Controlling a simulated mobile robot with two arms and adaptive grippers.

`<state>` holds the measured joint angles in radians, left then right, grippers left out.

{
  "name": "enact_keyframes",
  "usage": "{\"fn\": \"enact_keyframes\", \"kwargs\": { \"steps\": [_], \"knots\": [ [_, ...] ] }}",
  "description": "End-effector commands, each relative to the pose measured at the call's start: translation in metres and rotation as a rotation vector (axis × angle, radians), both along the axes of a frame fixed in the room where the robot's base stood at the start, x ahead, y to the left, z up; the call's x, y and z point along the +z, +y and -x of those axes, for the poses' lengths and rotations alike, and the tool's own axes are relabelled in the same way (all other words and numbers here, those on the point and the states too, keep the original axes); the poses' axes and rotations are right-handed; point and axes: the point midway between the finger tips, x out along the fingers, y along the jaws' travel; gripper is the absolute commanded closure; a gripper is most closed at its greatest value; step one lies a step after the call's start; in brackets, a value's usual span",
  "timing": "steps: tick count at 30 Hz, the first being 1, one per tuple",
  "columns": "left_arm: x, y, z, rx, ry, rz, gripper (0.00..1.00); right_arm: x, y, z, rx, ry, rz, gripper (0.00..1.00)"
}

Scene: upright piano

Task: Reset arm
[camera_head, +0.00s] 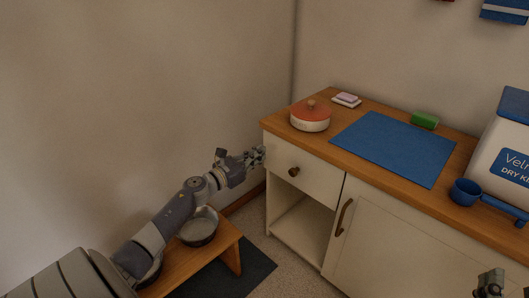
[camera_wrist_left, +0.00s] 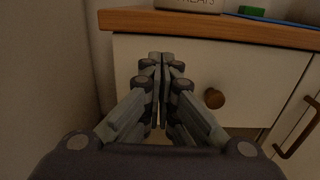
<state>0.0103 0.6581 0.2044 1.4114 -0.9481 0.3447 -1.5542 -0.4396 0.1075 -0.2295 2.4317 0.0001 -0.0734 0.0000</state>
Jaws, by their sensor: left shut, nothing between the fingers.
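My left arm reaches in from the lower left in the head view. Its gripper (camera_head: 258,156) is shut and empty, in front of the cabinet's left drawer. In the left wrist view the fingers (camera_wrist_left: 160,60) are together, pointing at the drawer front (camera_wrist_left: 240,75), with the round knob (camera_wrist_left: 214,98) just to their right. I cannot tell whether the fingertips touch the drawer. Part of my right gripper (camera_head: 490,282) shows at the lower right edge of the head view; its fingers are too cut off and dark to read.
The wooden-topped cabinet (camera_head: 340,155) carries a red-lidded pot (camera_head: 310,116), a blue mat (camera_head: 395,146), a green block (camera_head: 425,120), a blue scoop (camera_head: 466,191) and a white bin (camera_head: 505,150). A low wooden stand (camera_head: 220,245) with metal bowls (camera_head: 198,228) lies under my left arm. A wall is close on the left.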

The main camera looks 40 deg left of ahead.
Motion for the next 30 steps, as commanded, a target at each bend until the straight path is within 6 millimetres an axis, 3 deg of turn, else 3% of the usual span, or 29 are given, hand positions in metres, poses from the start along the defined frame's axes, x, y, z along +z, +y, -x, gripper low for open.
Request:
{"fn": "enact_keyframes", "kwargs": {
  "steps": [6,13,25,28,30],
  "knots": [
    [-0.002,0.002,0.037,-0.001,0.005,0.003,1.00,-0.023,-0.002,-0.006,-0.008,0.125,0.034,0.55],
    [-0.003,0.004,0.064,-0.002,0.004,0.003,1.00,-0.042,-0.004,-0.008,-0.013,0.214,0.058,0.55],
    [-0.002,0.004,0.072,-0.003,0.002,0.009,1.00,-0.049,-0.005,-0.008,-0.014,0.245,0.067,0.55],
    [-0.002,-0.011,0.072,-0.011,-0.005,0.094,1.00,-0.049,-0.004,-0.008,-0.014,0.245,0.066,0.55],
    [-0.001,-0.034,0.072,-0.023,-0.013,0.235,1.00,-0.049,-0.004,-0.008,-0.014,0.244,0.066,0.55]
  ]
}}
